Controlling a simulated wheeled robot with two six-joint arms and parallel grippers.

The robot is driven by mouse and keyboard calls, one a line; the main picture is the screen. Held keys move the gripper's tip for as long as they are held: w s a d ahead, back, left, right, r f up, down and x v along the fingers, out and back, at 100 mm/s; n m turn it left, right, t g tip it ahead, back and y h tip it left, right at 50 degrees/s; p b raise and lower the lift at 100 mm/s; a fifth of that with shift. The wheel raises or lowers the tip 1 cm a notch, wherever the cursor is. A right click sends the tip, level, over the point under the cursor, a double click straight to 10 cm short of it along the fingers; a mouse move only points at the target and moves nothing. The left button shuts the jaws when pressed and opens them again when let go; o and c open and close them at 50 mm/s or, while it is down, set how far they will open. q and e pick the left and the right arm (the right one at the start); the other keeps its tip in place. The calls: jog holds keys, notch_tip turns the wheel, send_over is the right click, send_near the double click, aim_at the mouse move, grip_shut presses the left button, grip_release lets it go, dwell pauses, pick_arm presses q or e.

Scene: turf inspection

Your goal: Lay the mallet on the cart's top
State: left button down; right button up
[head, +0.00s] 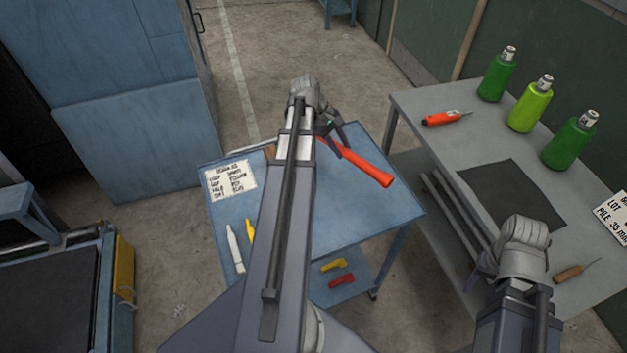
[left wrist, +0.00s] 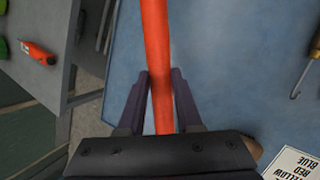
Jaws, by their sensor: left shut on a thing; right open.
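The mallet has a red-orange handle (head: 362,168) and shows over the cart's top in the head view. A bit of brown wood (head: 270,152), seemingly its head, peeks out left of my arm; the rest is hidden. My left gripper (head: 334,137) is shut on the handle, which runs between its fingers in the left wrist view (left wrist: 157,60). The blue cart's top (head: 385,215) lies under the mallet; I cannot tell whether they touch. My right gripper (head: 502,268) is open and empty by the grey bench, its fingers partly hidden.
A printed sheet (head: 231,180), a white marker-like tool (head: 235,248) and a yellow one (head: 250,231) lie on the cart's left side. Yellow and red pieces (head: 341,281) lie on its lower shelf. The grey bench (head: 420,160) at right holds green bottles (head: 497,78) and an orange tool (head: 442,119).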

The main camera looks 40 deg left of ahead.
pick_arm(q)
jog(key=shift+f+b, duration=4.95)
jog(key=shift+f, duration=0.1)
jog(key=shift+r, duration=0.1)
jog(key=c, duration=0.6)
grip_release()
jog(key=shift+r, duration=0.1)
jog(key=shift+p+v, duration=5.45)
jog(key=shift+v, duration=0.5)
